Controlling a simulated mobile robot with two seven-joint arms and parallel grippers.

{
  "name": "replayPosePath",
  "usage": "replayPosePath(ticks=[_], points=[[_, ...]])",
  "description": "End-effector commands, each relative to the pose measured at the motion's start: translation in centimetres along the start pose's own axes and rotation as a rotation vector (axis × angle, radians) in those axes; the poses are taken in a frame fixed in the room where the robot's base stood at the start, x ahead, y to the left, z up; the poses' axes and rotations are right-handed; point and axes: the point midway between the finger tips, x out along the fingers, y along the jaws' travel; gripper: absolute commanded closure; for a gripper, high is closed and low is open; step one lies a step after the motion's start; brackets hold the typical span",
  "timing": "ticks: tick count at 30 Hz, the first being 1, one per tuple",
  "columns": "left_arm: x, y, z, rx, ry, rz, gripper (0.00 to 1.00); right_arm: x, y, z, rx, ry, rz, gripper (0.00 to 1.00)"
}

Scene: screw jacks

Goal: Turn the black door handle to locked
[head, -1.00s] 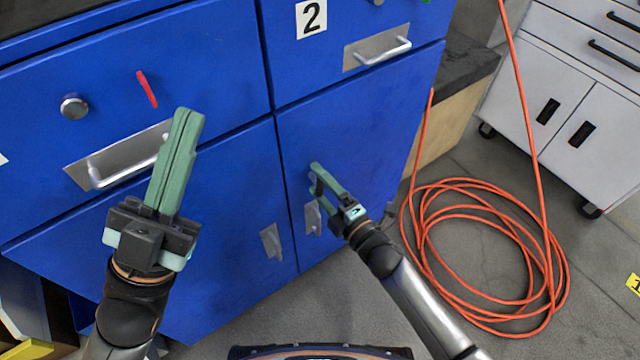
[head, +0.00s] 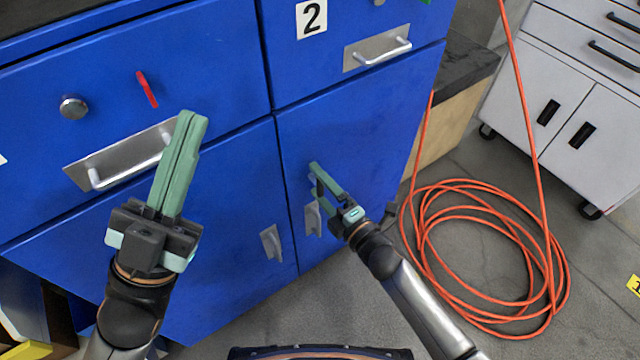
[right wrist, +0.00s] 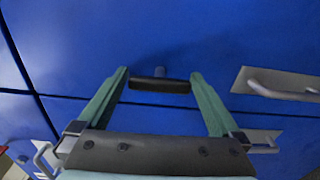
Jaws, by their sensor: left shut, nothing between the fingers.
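The black door handle (right wrist: 158,86) shows in the right wrist view as a short bar on a stub standing out from the blue cabinet door. It lies crosswise between the fingers of my right gripper (right wrist: 159,74), with a small gap visible on each side. In the head view my right gripper (head: 314,181) is open at the right-hand lower door (head: 365,160), and its fingers largely hide the handle. My left gripper (head: 193,116) is shut and empty, raised in front of the left drawer pull (head: 120,165).
Silver pulls sit on the lower doors (head: 271,243) and the upper right drawer (head: 380,52). A red handle (head: 147,89) and a round knob (head: 73,107) are on the left drawer. An orange hose (head: 484,185) lies coiled on the floor, near a white cabinet (head: 560,100).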

Motion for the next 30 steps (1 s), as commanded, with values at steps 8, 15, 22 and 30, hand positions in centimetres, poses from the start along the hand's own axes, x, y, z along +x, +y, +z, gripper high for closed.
replayPosePath(ticks=[8, 15, 22, 30], points=[[0.4, -0.2, -0.3, 0.002, -0.001, -0.005, 1.00, -1.6, 0.0, 0.1, 0.001, -0.001, -0.003, 0.00], [-0.2, -0.3, 3.4, -0.036, -0.165, -0.021, 1.00, -6.6, 0.0, 0.0, 0.002, -0.001, -0.005, 0.00], [-1.5, 0.1, 7.0, -0.081, -0.321, -0.029, 1.00, -10.8, 0.0, 0.0, 0.001, -0.001, -0.003, 0.00], [-2.1, 0.3, 8.3, -0.097, -0.377, -0.031, 1.00, -12.5, 0.0, 0.0, 0.000, 0.000, 0.000, 0.00]])
